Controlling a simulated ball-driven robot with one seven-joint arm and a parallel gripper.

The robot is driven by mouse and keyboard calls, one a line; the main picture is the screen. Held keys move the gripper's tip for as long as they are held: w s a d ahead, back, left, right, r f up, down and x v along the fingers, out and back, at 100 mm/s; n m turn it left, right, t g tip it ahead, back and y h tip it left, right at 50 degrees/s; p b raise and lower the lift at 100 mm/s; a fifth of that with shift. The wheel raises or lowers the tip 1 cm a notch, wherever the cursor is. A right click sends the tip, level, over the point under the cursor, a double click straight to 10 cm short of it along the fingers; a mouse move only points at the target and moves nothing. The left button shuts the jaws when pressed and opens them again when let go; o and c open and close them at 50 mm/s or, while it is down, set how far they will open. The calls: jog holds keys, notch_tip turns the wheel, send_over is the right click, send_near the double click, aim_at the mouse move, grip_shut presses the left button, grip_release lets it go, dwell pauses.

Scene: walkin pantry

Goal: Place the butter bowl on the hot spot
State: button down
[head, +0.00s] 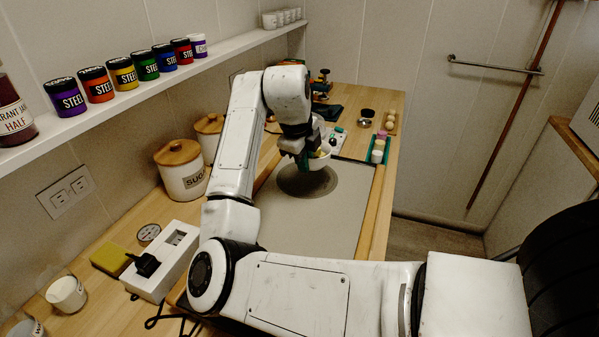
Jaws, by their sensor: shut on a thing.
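The butter bowl (321,163) is white, with something yellowish inside. My gripper (302,157) is shut on its near left side, and the fingers and wrist hide part of it. The hot spot appears as a dark round patch (308,184) on the far part of a grey plate (315,228). The bowl is over the far edge of this patch in the picture. I cannot tell whether it touches the plate or hangs just above it.
Canisters with wooden lids (181,168) stand left of the plate. A white power strip (162,262) and a yellow sponge (111,260) lie nearer. A green tray with small pots (379,148) is at the far right. A shelf of jars (125,94) runs above the left side.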

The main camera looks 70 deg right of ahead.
aim_at(302, 183)
jog(key=f, duration=0.1)
jog(key=w+d+f, duration=0.1)
jog(key=w+f, duration=0.1)
jog(key=shift+d+f, duration=0.15)
jog(key=shift+d, duration=0.15)
jog(key=shift+f+p, duration=0.6)
jog(key=shift+f, duration=0.8)
jog(key=shift+f, duration=0.2)
jog(key=c, duration=1.5)
grip_release()
jog(key=shift+r, duration=0.15)
jog(key=b+v, duration=0.1)
jog(key=v, duration=1.1)
jog(key=shift+b, duration=0.3)
